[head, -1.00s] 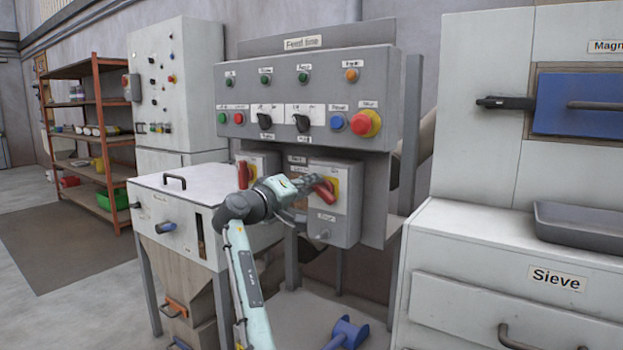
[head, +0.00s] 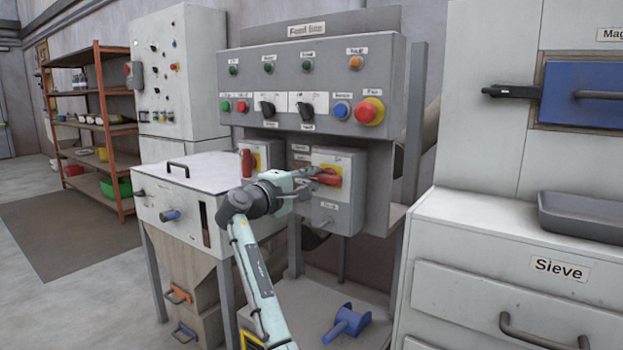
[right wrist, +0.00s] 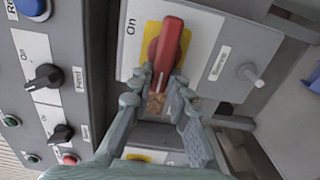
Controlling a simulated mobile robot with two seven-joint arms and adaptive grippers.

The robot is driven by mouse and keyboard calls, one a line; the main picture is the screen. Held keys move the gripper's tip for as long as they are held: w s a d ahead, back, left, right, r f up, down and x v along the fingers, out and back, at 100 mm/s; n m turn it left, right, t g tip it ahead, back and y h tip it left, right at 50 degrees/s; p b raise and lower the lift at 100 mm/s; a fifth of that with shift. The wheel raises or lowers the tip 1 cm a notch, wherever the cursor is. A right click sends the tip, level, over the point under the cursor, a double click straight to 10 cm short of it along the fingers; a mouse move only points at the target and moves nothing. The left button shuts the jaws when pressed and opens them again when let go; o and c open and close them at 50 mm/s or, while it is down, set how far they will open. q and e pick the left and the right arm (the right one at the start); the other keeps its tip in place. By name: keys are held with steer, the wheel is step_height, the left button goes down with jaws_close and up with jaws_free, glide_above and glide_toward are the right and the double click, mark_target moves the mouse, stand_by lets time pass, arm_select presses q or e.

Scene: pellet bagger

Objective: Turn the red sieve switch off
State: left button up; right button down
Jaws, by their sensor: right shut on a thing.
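A grey switch box (head: 341,213) under the feed line panel carries a red rotary handle (head: 328,177) on a yellow plate (head: 333,168). The handle lies about level, across the upright box. My right gripper (head: 312,178) is shut on the handle's left end. In the right wrist view, the fingers (right wrist: 164,92) sit on either side of the lower end of the red handle (right wrist: 167,50), with "On" printed beside the yellow plate. My left gripper is not in view.
A second red switch (head: 248,163) with an upright handle sits left of the held one. Above is the control panel (head: 300,85) with buttons, black knobs and a red stop button (head: 369,111). The white sieve cabinet (head: 470,250) stands right, and a lidded hopper (head: 185,190) left.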

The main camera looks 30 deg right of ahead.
steer(key=shift+d, duration=0.1)
stand_by(0.3)
steer(key=c, duration=1.4)
jaws_free()
steer(key=shift+s, duration=0.1)
steer(key=shift+c, duration=0.2)
steer(key=v, duration=1.2)
